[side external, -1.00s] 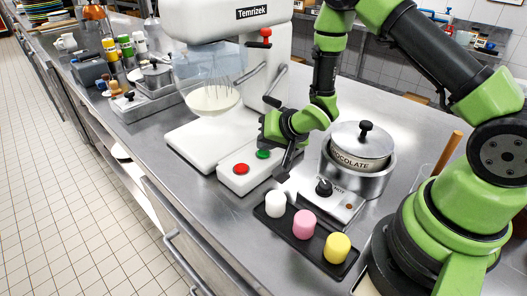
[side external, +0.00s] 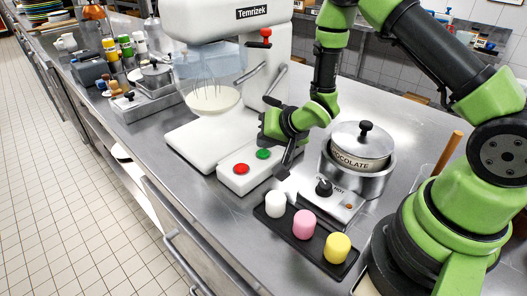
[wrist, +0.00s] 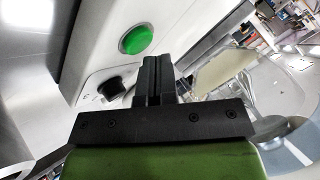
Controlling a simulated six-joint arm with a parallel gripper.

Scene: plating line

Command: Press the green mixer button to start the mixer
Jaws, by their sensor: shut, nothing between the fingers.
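The green button (side external: 263,153) is on the mixer's low white base block, beside the red button (side external: 241,168). In the wrist view the green button (wrist: 136,39) is round, in a pale ring, just above and left of the fingertips. My gripper (side external: 283,173) is shut and empty, pointing down at the right of the button block. Its black fingers (wrist: 158,72) are together in the wrist view. A gap shows between fingers and button in the side view; I cannot tell its exact size. The white mixer (side external: 220,25) stands behind, with its whisk over a bowl (side external: 211,99).
A dark tray (side external: 318,261) with white, pink and yellow pieces lies in front of my gripper. A chocolate pot (side external: 359,150) on a warmer with a black knob (side external: 324,187) stands at the right. A black knob (wrist: 111,90) shows below the button in the wrist view.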

